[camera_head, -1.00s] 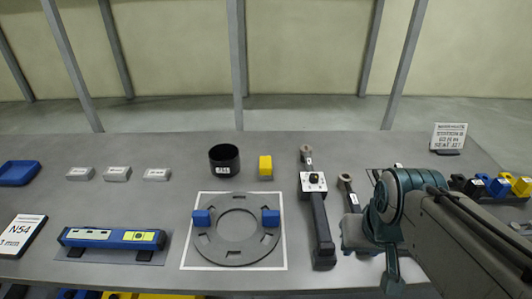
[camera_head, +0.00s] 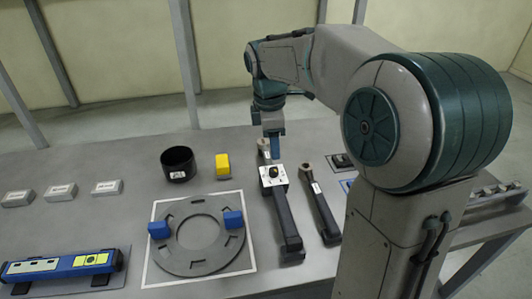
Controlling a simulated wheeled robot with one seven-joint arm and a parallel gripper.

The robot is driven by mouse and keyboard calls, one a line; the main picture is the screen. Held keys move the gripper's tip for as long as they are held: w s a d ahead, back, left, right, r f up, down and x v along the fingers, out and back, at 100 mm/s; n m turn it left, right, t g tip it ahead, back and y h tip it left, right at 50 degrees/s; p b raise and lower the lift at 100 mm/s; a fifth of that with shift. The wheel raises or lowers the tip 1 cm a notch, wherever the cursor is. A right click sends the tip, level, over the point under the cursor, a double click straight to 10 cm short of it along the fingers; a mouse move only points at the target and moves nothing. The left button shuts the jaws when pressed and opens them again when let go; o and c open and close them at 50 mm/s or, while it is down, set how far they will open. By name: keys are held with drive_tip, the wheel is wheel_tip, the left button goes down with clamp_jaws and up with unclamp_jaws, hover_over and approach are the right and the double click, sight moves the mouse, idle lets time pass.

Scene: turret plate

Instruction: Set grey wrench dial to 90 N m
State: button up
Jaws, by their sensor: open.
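A wrench (camera_head: 287,220) with a dark handle lies lengthwise on the table, right of the ring plate. I cannot tell by colour which one is the grey wrench. My gripper (camera_head: 275,153) points down over the far end of the first wrench, just behind the dial knob. It is open and holds nothing visible; its finger gap is hard to see.
A grey ring plate (camera_head: 180,258) with two blue blocks lies on a white-edged square. A black cup (camera_head: 178,163) and a yellow block (camera_head: 222,164) stand behind it. A blue level (camera_head: 60,265) lies at the left. My arm covers much of the right side.

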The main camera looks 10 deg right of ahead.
sight(273, 169)
drive_tip(key=w+d+f+n+y, duration=0.1)
drive_tip(key=w+d+n, duration=0.1)
drive_tip(key=w+n, duration=0.45)
drive_tip(key=shift+m+g, duration=0.3)
drive_tip(key=shift+m, duration=0.15)
drive_tip(key=f, duration=1.4)
drive_tip(key=shift+w+a, duration=0.15)
drive_tip(key=shift+w, duration=0.2)
drive_tip(key=shift+r, duration=0.1)
drive_tip(key=c, duration=1)
